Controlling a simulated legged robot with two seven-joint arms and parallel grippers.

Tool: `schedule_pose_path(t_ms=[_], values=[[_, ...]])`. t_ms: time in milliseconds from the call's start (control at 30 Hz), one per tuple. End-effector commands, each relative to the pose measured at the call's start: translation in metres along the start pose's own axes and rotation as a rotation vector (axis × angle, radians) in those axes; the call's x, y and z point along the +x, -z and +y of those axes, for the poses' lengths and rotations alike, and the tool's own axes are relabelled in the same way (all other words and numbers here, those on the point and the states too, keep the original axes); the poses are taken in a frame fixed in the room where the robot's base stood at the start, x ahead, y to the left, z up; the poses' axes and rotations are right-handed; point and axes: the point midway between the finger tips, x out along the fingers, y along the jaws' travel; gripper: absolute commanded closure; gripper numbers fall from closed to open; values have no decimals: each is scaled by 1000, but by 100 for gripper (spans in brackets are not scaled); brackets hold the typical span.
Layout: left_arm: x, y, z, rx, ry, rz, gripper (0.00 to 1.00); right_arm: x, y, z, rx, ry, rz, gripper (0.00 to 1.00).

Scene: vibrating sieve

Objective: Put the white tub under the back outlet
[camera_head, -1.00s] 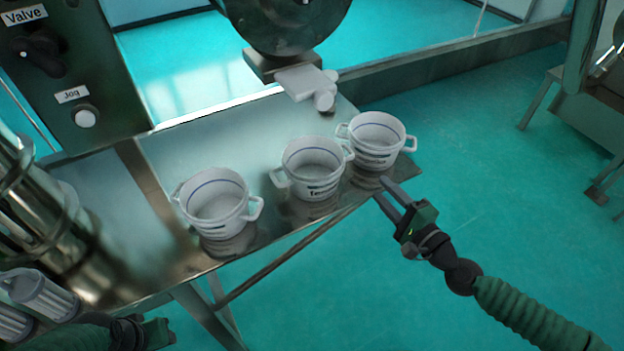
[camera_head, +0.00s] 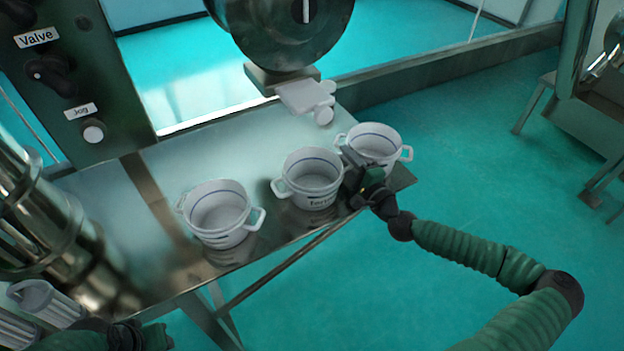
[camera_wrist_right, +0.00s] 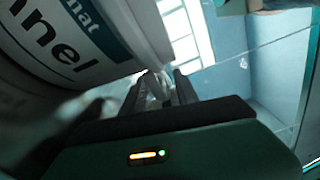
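Three white two-handled tubs stand upright on the metal table: a left one (camera_head: 219,222), a middle one with a printed label (camera_head: 311,185) and a right one (camera_head: 376,141). My right gripper (camera_head: 348,160) is between the middle and right tubs, at the middle tub's right handle. In the right wrist view, a labelled tub (camera_wrist_right: 60,45) fills the upper left, and a pale handle-like piece shows between the fingers (camera_wrist_right: 158,92); whether they are closed on it is unclear. My left gripper (camera_head: 155,338) is at the bottom left, its fingers unclear. I cannot tell which outlet is the back one.
A white spout (camera_head: 308,97) juts out below the round machine drum (camera_head: 283,30), behind the tubs. A control panel (camera_head: 85,80) and shiny metal cylinders (camera_head: 60,230) stand at the left.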

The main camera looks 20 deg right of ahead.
Motion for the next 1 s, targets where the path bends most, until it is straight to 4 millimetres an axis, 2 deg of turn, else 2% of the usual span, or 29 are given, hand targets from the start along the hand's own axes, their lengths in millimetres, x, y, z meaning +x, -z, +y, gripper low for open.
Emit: schedule_pose_path(t_ms=[167, 467, 1000], values=[[0, 0, 0, 0, 0, 0, 64, 0, 1, 0, 1, 1, 1, 64], [0, 0, 0, 0, 0, 0, 64, 0, 0, 0, 0, 0, 0, 100], [0, 0, 0, 0, 0, 0, 64, 0, 1, 0, 1, 0, 0, 100]])
